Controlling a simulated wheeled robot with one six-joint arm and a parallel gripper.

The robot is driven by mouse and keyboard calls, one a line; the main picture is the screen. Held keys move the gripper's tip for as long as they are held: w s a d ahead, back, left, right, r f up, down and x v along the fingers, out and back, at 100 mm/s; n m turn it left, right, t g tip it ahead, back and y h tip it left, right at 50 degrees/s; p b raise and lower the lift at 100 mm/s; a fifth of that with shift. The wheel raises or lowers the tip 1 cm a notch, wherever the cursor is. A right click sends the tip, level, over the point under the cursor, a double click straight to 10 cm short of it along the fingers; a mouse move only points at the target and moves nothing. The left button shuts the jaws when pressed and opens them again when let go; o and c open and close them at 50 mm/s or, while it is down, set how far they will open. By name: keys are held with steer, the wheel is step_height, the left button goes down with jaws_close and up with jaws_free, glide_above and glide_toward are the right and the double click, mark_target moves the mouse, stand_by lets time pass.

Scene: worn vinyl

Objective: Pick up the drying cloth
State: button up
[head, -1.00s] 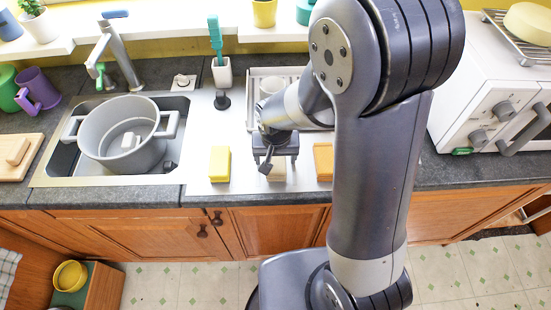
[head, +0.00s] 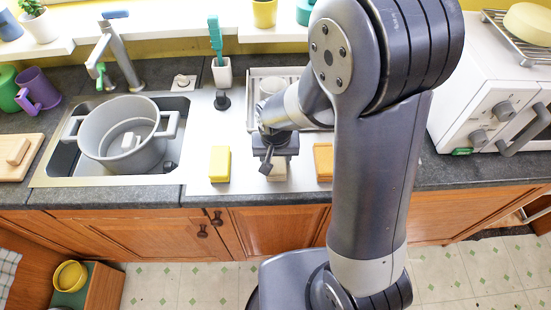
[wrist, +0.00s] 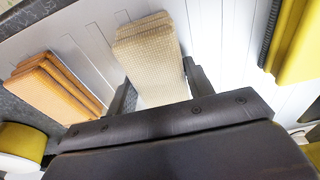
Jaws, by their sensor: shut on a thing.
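A folded beige cloth with a waffle weave, which I take to be the drying cloth, (wrist: 148,45) stands out between the fingers of my gripper (wrist: 158,88) in the wrist view. One finger is on each side of it, and the gripper is shut on it. In the head view the cloth (head: 277,172) shows as a pale patch below my gripper (head: 274,160), over the steel drainboard. The gripper hides part of it. I cannot tell whether the cloth still touches the drainboard.
A white rack (head: 255,76) is behind. A grey pot (head: 122,136) sits in the sink. A white oven (head: 478,95) stands at the right.

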steer(key=shift+r, duration=0.15)
step_height(320, 180, up, 10)
steer(key=shift+f+b, duration=0.1)
steer(key=shift+b, duration=0.3)
steer(key=o, duration=0.4)
steer(key=shift+c, duration=1.6)
